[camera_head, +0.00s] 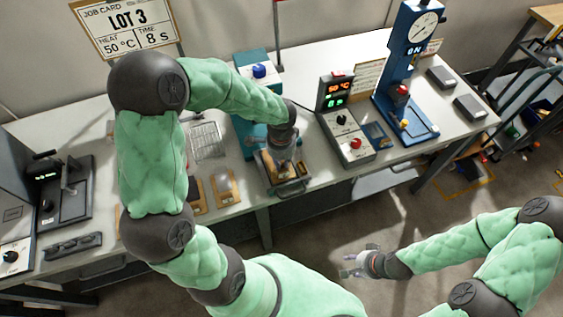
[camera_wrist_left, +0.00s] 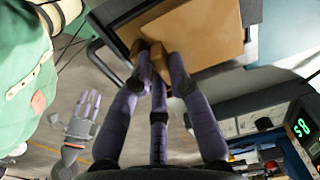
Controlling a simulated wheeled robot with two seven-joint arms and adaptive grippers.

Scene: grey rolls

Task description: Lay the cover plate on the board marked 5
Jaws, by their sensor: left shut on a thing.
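My left gripper (camera_head: 283,168) is over the open tray (camera_head: 293,188) of the teal press. The left wrist view shows its purple fingers (camera_wrist_left: 157,62) shut on a small tan tab, which seems part of the tan cover plate (camera_wrist_left: 205,35). The plate is at the tray (camera_wrist_left: 120,22); whether it touches a board beneath is hidden. Tan boards (camera_head: 226,188) lie on the table left of the tray. No number 5 is readable. My right gripper (camera_head: 360,263) is open and empty, fingers spread, off the table's front; it also shows in the left wrist view (camera_wrist_left: 85,112).
The teal press (camera_head: 245,133) stands behind the tray. A control box with lit digits (camera_head: 345,120) is to its right, then a blue stand with a dial (camera_head: 408,60). A black device (camera_head: 65,190) is at the left. A job card (camera_head: 127,30) reads LOT 3.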

